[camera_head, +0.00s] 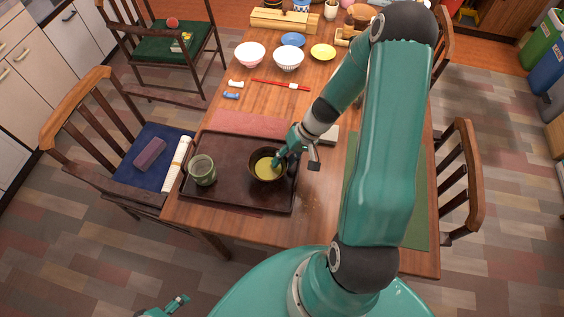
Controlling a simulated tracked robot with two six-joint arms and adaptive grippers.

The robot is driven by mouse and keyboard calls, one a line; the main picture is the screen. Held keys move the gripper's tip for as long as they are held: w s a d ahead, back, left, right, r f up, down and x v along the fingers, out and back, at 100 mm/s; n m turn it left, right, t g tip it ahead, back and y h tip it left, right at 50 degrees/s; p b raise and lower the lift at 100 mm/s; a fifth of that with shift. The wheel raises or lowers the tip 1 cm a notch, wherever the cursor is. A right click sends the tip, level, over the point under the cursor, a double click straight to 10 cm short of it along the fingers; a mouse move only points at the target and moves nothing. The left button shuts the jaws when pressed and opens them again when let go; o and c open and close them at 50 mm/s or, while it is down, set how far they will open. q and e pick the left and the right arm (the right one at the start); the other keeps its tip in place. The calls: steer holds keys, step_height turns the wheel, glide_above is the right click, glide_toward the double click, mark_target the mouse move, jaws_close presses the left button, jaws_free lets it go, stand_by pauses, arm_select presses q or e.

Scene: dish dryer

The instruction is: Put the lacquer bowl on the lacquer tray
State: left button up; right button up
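The lacquer bowl (256,175) is dark outside with a yellowish inside. It shows over the right half of the dark lacquer tray (231,151); I cannot tell whether it rests on the tray or is held just above it. My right gripper (279,160) is at the bowl's right rim, its tip overlapping the rim. Whether its fingers are closed on the rim is not clear. A green cup (203,171) stands on the tray's left side. My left gripper (179,302) is low at the bottom left, away from the table, its opening too small to judge.
Behind the tray lie a reddish mat (250,122), red chopsticks (281,86) and small rests. Several bowls, including a pink one (250,54), stand farther back. A green mat (418,220) lies at the right, partly behind my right arm. Chairs flank the table.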

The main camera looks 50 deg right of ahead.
steer(key=shift+r, duration=0.1)
steer(key=v, duration=1.2)
